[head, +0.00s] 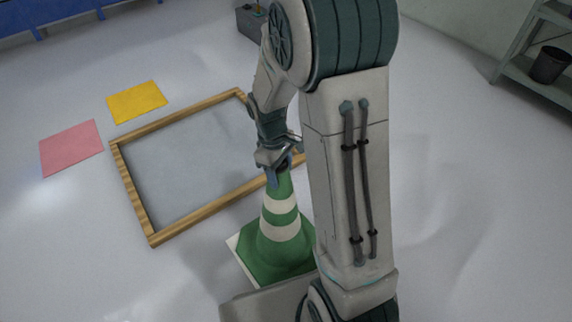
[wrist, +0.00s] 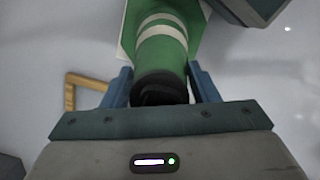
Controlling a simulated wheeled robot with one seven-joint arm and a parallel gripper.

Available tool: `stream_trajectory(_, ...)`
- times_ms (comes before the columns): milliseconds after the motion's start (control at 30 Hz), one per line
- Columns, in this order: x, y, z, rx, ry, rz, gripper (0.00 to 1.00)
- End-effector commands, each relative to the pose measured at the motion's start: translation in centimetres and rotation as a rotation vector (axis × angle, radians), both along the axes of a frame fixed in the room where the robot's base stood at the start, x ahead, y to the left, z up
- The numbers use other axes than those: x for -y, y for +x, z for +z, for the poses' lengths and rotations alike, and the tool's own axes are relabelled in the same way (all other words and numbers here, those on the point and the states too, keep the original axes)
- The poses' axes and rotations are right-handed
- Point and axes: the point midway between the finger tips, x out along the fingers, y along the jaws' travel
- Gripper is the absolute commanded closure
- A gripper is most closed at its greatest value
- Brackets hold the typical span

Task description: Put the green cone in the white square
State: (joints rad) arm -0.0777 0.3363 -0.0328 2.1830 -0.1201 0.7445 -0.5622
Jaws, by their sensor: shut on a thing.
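The green cone (head: 280,215) with white bands stands upright close to my base, below my gripper. My gripper (head: 276,174) is shut on the cone's top from above. In the wrist view the blue fingers of my gripper (wrist: 162,90) sit on either side of the cone's tip, and the cone (wrist: 162,55) runs away from them. A white square (head: 234,246) shows as a thin strip along the left edge of the cone's green base; most of it is hidden. I cannot tell whether the base touches it.
A wooden frame (head: 196,214) lies on the floor behind and left of the cone. A pink square (head: 71,148) and a yellow square (head: 137,101) lie beyond it. A shelf with a dark bin (head: 549,65) stands at the right. The floor at lower left is clear.

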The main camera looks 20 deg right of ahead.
Motion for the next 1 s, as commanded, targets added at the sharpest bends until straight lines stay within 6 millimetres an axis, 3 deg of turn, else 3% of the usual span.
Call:
stream_trajectory(300,0.0,0.0,-3.7,0.000,0.000,0.000,1.00)
stream_trajectory(667,0.0,0.1,-3.9,0.001,0.000,0.000,1.00)
stream_trajectory(700,0.0,0.0,-3.9,0.000,0.000,0.000,0.38)
stream_trajectory(733,0.0,0.0,-3.9,0.000,0.000,0.000,0.29)
stream_trajectory(767,0.0,0.0,-3.9,0.000,0.000,0.001,0.23)
stream_trajectory(1000,0.0,0.0,-3.9,0.000,0.000,0.001,0.23)
